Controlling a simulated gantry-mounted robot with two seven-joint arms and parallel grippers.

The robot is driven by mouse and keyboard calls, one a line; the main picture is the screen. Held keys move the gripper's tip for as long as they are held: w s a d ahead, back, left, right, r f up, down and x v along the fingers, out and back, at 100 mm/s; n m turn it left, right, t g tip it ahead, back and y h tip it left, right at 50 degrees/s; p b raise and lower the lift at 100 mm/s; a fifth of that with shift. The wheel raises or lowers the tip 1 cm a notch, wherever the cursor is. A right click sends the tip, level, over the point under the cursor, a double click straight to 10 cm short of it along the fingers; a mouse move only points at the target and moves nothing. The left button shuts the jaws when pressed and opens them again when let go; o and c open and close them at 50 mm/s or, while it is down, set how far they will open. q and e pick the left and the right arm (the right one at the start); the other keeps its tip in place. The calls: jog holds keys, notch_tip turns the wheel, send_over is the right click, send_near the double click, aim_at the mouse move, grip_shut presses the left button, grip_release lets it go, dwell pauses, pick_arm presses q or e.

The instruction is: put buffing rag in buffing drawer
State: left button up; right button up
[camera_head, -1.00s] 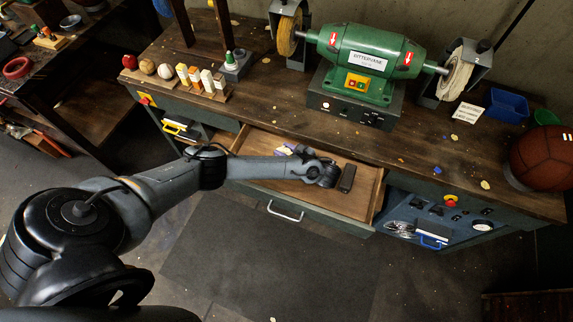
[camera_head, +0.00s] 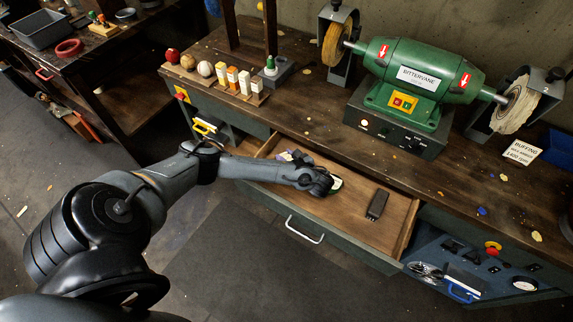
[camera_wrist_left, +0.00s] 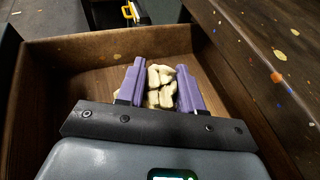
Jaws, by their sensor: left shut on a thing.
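The drawer (camera_head: 345,212) under the bench is pulled open, and its bare wooden floor shows. My left gripper (camera_head: 290,156) reaches into the drawer's left part. In the left wrist view its two purple fingers (camera_wrist_left: 160,90) are shut on the cream, crumpled buffing rag (camera_wrist_left: 161,80). The rag is within the wooden drawer walls (camera_wrist_left: 80,50); I cannot tell whether it touches the floor. In the head view the rag is largely hidden by the gripper. My right gripper is not in view.
A dark oblong block (camera_head: 377,204) lies in the drawer's right part. Above stands the green bench grinder (camera_head: 420,80) with a buffing wheel (camera_head: 518,103). A rack of colored bars (camera_head: 238,82) is at the bench's left. The drawer's middle floor is clear.

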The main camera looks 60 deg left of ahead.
pick_arm(q)
jog(key=shift+f+b, duration=0.8)
jog(key=shift+f, duration=1.2)
jog(key=shift+f, duration=0.1)
jog(key=o, duration=1.1)
jog(key=shift+o, duration=0.2)
